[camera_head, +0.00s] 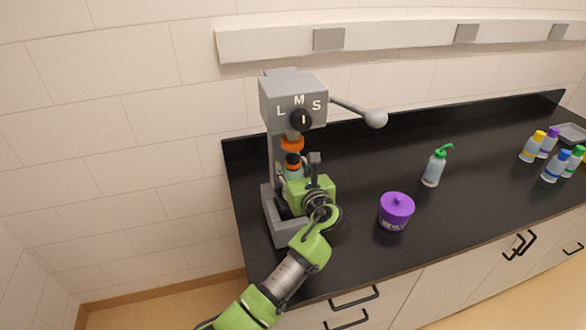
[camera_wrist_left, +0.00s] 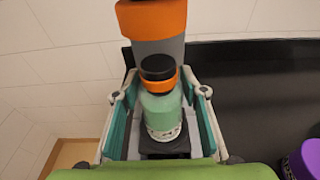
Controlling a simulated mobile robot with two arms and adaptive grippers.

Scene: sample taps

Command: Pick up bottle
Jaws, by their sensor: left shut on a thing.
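The bottle (camera_head: 293,173) has a teal body, an orange collar and a black cap. It stands upright under the orange nozzle of the grey tap machine (camera_head: 272,160) marked L, M, S. In the left wrist view the bottle (camera_wrist_left: 161,112) is between the two fingers of my left gripper (camera_wrist_left: 160,98), its cap just below the orange-ringed nozzle (camera_wrist_left: 152,18). My left gripper is shut on the bottle; it also shows in the head view (camera_head: 297,183), reaching in from the front and hiding the lower bottle. My right gripper is not in view.
A purple lidded jar (camera_head: 396,212) stands right of my gripper on the black counter (camera_head: 350,255). A green-topped squeeze bottle (camera_head: 434,169) stands further right. Several small bottles (camera_head: 556,166) and a grey tray (camera_head: 572,132) are at the far right. The machine's lever (camera_head: 360,111) sticks out right.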

